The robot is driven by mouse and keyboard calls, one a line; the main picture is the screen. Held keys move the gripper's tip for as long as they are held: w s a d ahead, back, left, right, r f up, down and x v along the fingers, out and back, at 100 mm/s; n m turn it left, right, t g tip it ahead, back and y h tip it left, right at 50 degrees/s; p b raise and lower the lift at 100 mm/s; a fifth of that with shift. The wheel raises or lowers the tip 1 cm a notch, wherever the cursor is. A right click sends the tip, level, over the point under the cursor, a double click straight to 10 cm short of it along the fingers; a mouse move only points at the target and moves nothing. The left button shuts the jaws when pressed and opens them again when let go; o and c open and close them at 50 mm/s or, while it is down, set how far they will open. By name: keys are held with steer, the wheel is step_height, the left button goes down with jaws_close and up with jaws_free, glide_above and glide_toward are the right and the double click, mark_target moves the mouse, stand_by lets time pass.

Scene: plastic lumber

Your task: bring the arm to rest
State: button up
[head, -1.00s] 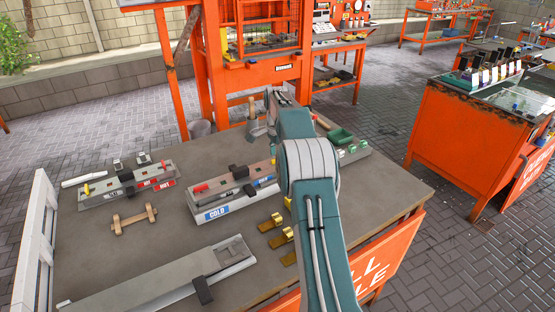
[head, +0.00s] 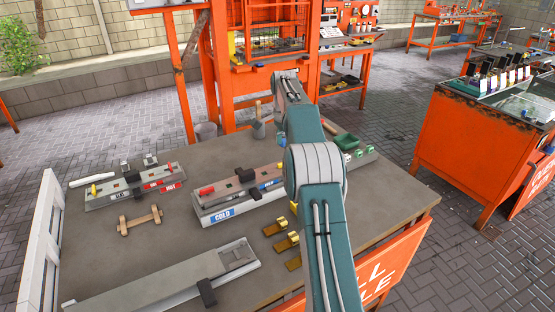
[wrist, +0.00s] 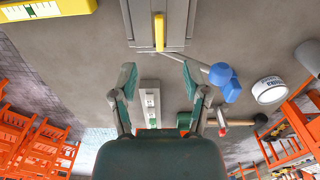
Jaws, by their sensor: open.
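My arm reaches forward over the grey workbench (head: 150,235) in the head view, its forearm pointing away from the body. My gripper itself is hidden behind the forearm there. In the wrist view my gripper (wrist: 159,78) is open, its two fingers wide apart with nothing between them. A grey block with a yellow handle (wrist: 159,32) lies past the fingertips. A blue object (wrist: 225,82) is just right of the right finger, apart from it as far as I can tell.
The block labelled COLD (head: 225,213), a wooden dumbbell-shaped piece (head: 138,220), a long grey bar (head: 165,283) and brass pieces (head: 285,242) lie on the bench. An orange press frame (head: 200,75) stands behind it. A white rack (head: 40,245) borders the left edge.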

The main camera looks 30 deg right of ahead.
steer(key=s+a+r+n+t, duration=0.3)
steer(key=s+a+r+n, duration=0.6)
steer(key=s+a+r, duration=0.7)
steer(key=s+a+f+n+t, duration=0.1)
steer(key=s+a+f+n, duration=0.2)
steer(key=s, duration=0.4)
steer(key=s+a+f+n, duration=0.2)
steer(key=s+a+f, duration=0.1)
steer(key=s, duration=0.5)
steer(key=s+a+f+n+t, duration=0.1)
steer(key=s+a+f+n, duration=0.2)
steer(key=s, duration=0.4)
steer(key=shift+s+a+n+t, duration=0.2)
steer(key=shift+a+n+t, duration=0.1)
steer(key=shift+a, duration=0.3)
steer(key=shift+f, duration=0.1)
